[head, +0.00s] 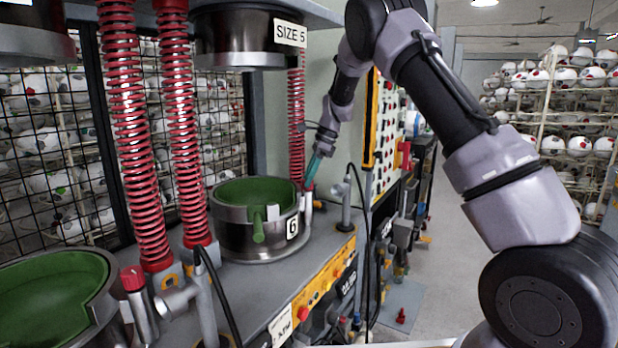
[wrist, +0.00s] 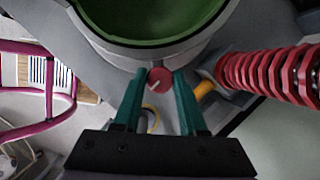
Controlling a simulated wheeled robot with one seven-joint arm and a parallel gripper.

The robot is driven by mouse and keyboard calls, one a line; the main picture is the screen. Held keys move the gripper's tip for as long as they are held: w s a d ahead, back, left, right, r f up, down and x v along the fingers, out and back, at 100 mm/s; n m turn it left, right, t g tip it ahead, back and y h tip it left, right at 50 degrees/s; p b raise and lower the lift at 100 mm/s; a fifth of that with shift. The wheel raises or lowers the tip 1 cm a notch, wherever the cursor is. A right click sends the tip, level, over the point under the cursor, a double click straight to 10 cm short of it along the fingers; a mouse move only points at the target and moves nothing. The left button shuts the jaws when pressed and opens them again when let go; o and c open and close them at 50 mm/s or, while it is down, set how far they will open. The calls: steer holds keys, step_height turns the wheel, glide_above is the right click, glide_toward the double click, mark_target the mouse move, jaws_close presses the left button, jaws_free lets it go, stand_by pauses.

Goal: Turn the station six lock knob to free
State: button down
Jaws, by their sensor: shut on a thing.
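The station six lock knob (wrist: 158,80) is a round red cap with a white pointer line, beside the mould cup. In the wrist view it sits between the two teal fingers of my gripper (wrist: 159,84), which is shut on it. In the head view my gripper (head: 311,178) reaches down at the right side of the green-lined station six mould (head: 230,243), which carries a "6" label; the knob is mostly hidden there by the fingers. The mould's rim also shows at the top of the wrist view (wrist: 150,57).
Another green mould (head: 50,300) with its own red-capped knob (head: 132,278) stands at front left. Red springs (head: 130,130) rise beside the moulds. A press head (head: 245,45) marked "SIZE 5" hangs above. A grey post with a black cable (head: 347,205) stands right of my gripper.

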steer(key=shift+n, duration=0.4)
steer(key=n+g, duration=0.1)
steer(key=n, duration=0.3)
steer(key=shift+w+g+h, duration=0.15)
steer(key=shift+g+h, duration=0.25)
steer(key=shift+n+g+h, duration=0.5)
steer(key=shift+n+g, duration=0.1)
steer(key=shift+n, duration=1.4)
steer(key=shift+c, duration=2.2)
jaws_free()
